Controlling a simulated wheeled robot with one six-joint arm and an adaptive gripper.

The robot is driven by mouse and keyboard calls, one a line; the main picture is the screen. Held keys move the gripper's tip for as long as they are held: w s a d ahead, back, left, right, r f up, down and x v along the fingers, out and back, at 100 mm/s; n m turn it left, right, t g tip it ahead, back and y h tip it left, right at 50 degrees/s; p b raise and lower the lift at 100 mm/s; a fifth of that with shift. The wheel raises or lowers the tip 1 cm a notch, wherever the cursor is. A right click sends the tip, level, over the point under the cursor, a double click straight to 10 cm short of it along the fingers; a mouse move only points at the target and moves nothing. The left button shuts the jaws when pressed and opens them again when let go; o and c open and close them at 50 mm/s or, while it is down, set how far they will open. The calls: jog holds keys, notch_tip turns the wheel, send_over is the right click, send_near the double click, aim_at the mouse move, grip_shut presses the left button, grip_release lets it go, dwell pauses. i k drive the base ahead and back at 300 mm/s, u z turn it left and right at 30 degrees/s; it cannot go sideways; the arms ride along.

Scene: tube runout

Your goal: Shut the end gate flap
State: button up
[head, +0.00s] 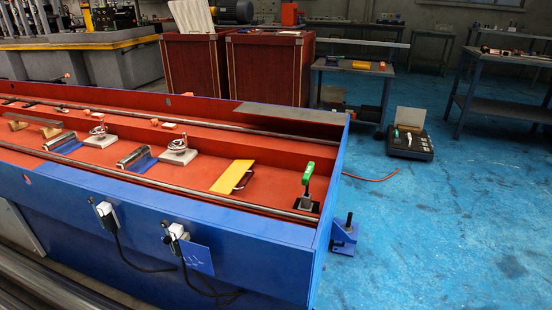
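A long blue trough with a red-orange inside (205,202) runs from the left to an end wall (334,190) at the right. A yellow plate (232,176) with a dark loop handle (244,181) at its right side sits tilted in the trough near that end. I cannot tell for sure whether it is the end gate flap. A green-handled lever (308,173) stands upright on a dark base in the near right corner. A flat grey plate (290,113) spans the far right corner of the trough. My gripper is not in view.
Grey rails (180,183) run along the trough, with blue and pale blocks between them. Switch boxes (176,233) with black cables hang on its near side. A blue bracket (344,235) juts from the right end. A black case (410,146) stands on the open blue floor (440,230).

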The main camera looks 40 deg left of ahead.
aim_at(227, 183)
jog(key=i, duration=3.15)
jog(key=u, duration=4.15)
jog(key=i, duration=0.5)
jog(key=z, duration=0.1)
